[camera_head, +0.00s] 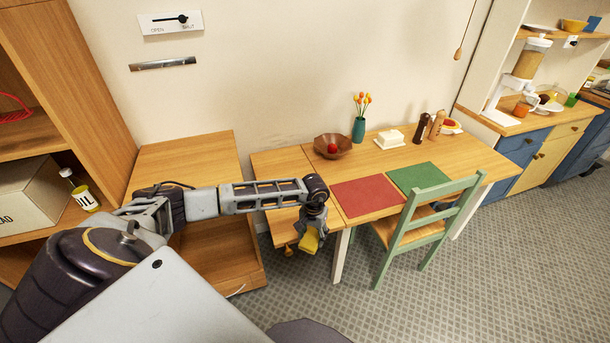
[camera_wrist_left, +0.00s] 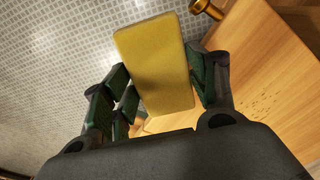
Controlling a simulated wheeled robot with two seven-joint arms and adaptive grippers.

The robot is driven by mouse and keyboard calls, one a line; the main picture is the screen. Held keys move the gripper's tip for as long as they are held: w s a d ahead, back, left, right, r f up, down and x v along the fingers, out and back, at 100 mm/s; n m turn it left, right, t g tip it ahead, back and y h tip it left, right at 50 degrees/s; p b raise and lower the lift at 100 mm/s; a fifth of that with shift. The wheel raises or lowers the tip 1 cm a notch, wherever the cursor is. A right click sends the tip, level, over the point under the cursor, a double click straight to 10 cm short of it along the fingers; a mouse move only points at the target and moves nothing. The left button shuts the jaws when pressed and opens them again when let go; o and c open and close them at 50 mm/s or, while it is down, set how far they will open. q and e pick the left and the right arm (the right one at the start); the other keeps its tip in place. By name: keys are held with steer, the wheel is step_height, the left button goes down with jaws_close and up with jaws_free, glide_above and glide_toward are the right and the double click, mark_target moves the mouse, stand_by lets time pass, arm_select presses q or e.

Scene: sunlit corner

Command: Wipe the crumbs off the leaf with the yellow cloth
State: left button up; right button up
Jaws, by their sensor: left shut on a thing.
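The leaf (camera_head: 276,163) is the wooden left end section of the table, and it also shows at the right of the left wrist view (camera_wrist_left: 252,62). Small dark crumbs (camera_wrist_left: 264,104) lie scattered on it in the left wrist view; I cannot make them out in the head view. My left gripper (camera_head: 312,226) is at the leaf's front edge. It is shut on the yellow cloth (camera_head: 309,241), a thick folded-looking pad that fills the middle of the left wrist view (camera_wrist_left: 158,65). Whether the cloth touches the leaf is unclear. My right gripper is not in view.
Right of the leaf are a red mat (camera_head: 367,197), a green mat (camera_head: 419,177), a brown bowl (camera_head: 343,146) and a vase (camera_head: 358,130). A green chair (camera_head: 428,215) stands at the table's front. A brass knob (camera_wrist_left: 205,8) sits by the leaf's edge.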

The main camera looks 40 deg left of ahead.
arm_select(q)
steer(key=w+a+r+n+p, duration=0.2)
steer(key=a+r+n, duration=0.5)
steer(key=n, duration=0.5)
steer(key=w+a+r+n+p, duration=0.2)
steer(key=a+r+n, duration=0.5)
steer(key=n, duration=0.6)
steer(key=a+p, duration=0.1)
steer(key=a, duration=0.1)
steer(key=shift+a, duration=0.3)
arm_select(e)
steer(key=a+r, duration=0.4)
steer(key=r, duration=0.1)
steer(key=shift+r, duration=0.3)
arm_select(q)
steer(key=shift+w+r+n, duration=0.1)
steer(key=shift+n, duration=0.4)
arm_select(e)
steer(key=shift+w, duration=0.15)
